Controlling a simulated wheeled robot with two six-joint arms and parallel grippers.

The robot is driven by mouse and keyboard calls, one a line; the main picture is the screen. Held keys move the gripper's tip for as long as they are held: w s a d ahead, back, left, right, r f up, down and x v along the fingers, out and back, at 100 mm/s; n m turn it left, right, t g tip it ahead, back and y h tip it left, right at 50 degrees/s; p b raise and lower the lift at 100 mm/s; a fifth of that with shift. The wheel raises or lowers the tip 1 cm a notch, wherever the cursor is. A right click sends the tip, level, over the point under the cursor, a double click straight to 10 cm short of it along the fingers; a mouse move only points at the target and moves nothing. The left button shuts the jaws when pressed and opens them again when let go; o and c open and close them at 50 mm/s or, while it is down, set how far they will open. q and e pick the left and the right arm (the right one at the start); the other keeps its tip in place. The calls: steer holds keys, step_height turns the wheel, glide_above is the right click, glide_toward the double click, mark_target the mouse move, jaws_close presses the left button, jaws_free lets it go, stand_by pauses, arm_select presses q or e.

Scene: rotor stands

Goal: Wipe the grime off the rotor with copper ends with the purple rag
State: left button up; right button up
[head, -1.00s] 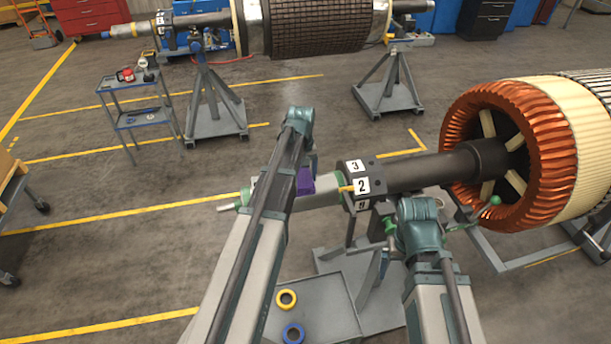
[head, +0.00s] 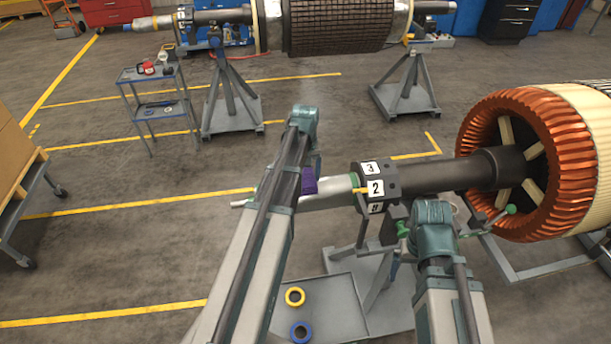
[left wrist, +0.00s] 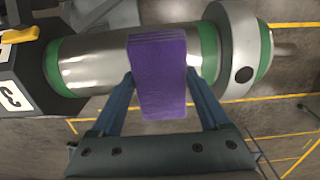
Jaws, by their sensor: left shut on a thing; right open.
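The rotor with copper ends (head: 515,205) lies on a stand at the right. Its shaft runs left through a dark block with number plates (head: 374,187) to a bright metal end with green bands. The purple rag (head: 309,181) is in my left gripper (left wrist: 160,85), which is shut on it. In the left wrist view the rag (left wrist: 158,75) overlaps the bright shaft end (left wrist: 95,58); I cannot tell whether it touches. In the head view my arm hides most of the left gripper. My right gripper (head: 395,268) is open, partly hidden below the wrist. I make out no clear grime.
A second rotor (head: 345,25) with a dark gridded body rests on stands at the back. A grey tray (head: 335,310) with yellow and blue rings is below my arms. A small blue-grey cart (head: 150,75) and a cart with brown boxes (head: 15,155) stand left.

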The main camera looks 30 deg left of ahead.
arm_select(q)
steer(key=shift+r+p, duration=2.4)
steer(key=shift+r, duration=0.3)
step_height(320, 180, up, 3)
steer(key=p, duration=0.3)
steer(key=shift+r, duration=0.1)
